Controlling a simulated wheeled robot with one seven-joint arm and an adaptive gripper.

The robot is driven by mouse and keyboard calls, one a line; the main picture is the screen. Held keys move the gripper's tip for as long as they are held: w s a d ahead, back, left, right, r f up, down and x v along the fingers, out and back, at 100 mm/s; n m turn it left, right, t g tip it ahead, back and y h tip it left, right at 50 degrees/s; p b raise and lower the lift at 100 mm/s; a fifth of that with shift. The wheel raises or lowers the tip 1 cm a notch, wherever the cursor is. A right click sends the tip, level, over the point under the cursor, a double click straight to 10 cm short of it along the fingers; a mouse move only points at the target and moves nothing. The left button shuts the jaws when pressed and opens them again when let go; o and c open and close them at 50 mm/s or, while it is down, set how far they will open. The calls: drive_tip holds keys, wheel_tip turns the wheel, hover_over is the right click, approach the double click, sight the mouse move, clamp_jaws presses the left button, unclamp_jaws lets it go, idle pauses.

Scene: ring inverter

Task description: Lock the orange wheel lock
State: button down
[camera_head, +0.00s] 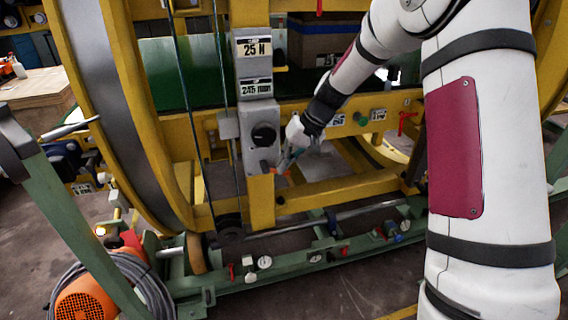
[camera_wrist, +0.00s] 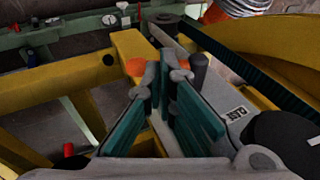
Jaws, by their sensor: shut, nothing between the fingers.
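The orange wheel lock (camera_head: 287,172) is a small orange piece at the yellow frame, below the grey control box, partly hidden by my gripper. In the wrist view it is the orange rounded piece (camera_wrist: 134,67) on the end of a yellow beam, just left of my fingertips. My gripper (camera_head: 281,165) has its teal fingers pointing down toward this piece. In the wrist view my gripper (camera_wrist: 165,72) is shut and empty, its fingertips beside the orange piece. I cannot tell whether they touch it.
The grey control box (camera_head: 260,135) with a black knob stands just left of my gripper. The large yellow ring (camera_head: 125,85) curves on the left. A green base rail (camera_head: 290,269) carries gauges and red levers. An orange motor (camera_head: 85,298) sits at lower left.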

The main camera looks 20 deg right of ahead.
sight(286, 173)
drive_tip(key=shift+d+f+y+b, duration=0.1)
drive_tip(key=shift+f+y+b, duration=0.15)
drive_tip(key=shift+y+b, duration=0.2)
drive_tip(key=shift+d+f+y+b, duration=0.15)
drive_tip(key=shift+f+y+b, duration=0.45)
drive_tip(key=shift+y+b, duration=0.35)
drive_tip(key=f+y+b, duration=0.1)
drive_tip(key=y, duration=0.1)
drive_tip(key=shift+f+m+y, duration=0.15)
drive_tip(key=shift+m+y, duration=0.15)
drive_tip(key=shift+y, duration=0.1)
drive_tip(key=y+b, duration=0.1)
drive_tip(key=f+y+b, duration=0.1)
drive_tip(key=y, duration=0.1)
drive_tip(key=shift+a+f+t, duration=0.25)
drive_tip(key=shift+a+t, duration=0.05)
drive_tip(key=shift+a, duration=0.1)
drive_tip(key=y, duration=0.1)
drive_tip(key=a+f+y+b, duration=0.1)
drive_tip(key=y, duration=0.1)
drive_tip(key=shift+m, duration=0.4)
drive_tip(key=shift+a, duration=0.15)
